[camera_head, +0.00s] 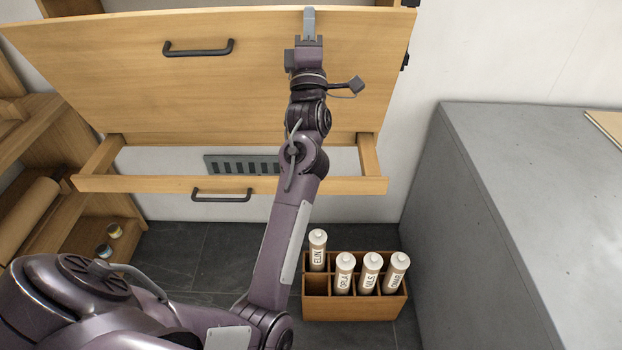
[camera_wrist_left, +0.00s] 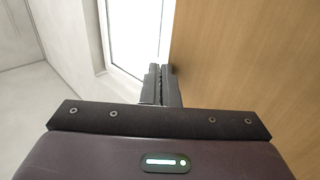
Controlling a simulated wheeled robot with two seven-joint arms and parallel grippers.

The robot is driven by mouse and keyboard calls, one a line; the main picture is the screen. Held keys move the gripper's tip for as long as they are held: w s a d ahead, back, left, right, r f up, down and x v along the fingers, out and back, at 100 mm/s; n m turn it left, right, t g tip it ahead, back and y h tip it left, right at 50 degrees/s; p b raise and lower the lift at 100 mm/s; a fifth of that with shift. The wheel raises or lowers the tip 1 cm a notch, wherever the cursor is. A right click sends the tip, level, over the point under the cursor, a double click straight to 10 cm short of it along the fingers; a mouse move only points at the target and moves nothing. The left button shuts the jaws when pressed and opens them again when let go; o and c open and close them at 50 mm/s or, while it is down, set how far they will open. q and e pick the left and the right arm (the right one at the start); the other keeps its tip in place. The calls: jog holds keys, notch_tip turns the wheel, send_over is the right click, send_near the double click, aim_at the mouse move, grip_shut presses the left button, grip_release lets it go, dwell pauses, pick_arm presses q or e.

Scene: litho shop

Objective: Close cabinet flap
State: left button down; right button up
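The cabinet flap (camera_head: 215,85) is a wide wooden panel with a dark bar handle (camera_head: 199,48). It stands partly open and tilted in the head view, and fills the right side of the left wrist view (camera_wrist_left: 245,65). My left gripper (camera_head: 309,22) is at the flap's upper edge, right of the handle. Its fingers look pressed together in the left wrist view (camera_wrist_left: 161,85), beside the flap's face, with nothing seen between them. Whether they touch the flap I cannot tell. My right gripper is in neither view.
Below the flap is a wooden drawer front (camera_head: 130,184) with a dark handle (camera_head: 221,195), pulled out. A wooden crate (camera_head: 352,308) with several labelled tubes stands on the dark floor. A grey counter (camera_head: 520,200) is at right, wooden shelves (camera_head: 75,235) at left.

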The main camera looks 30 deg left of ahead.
pick_arm(q)
jog(key=shift+g+h, duration=0.5)
jog(key=shift+g, duration=0.3)
jog(key=p+x, duration=0.1)
jog(key=x, duration=0.1)
jog(key=p+x, duration=0.1)
jog(key=x, duration=0.2)
jog(key=f+p+x, duration=0.1)
jog(key=x, duration=0.1)
jog(key=shift+w+a+r, duration=0.15)
jog(key=shift+w, duration=0.2)
jog(key=shift+w+a+p, duration=0.35)
jog(key=shift+w+p, duration=0.1)
jog(key=shift+w, duration=0.1)
jog(key=shift+f+h, duration=0.2)
jog(key=shift+h, duration=0.1)
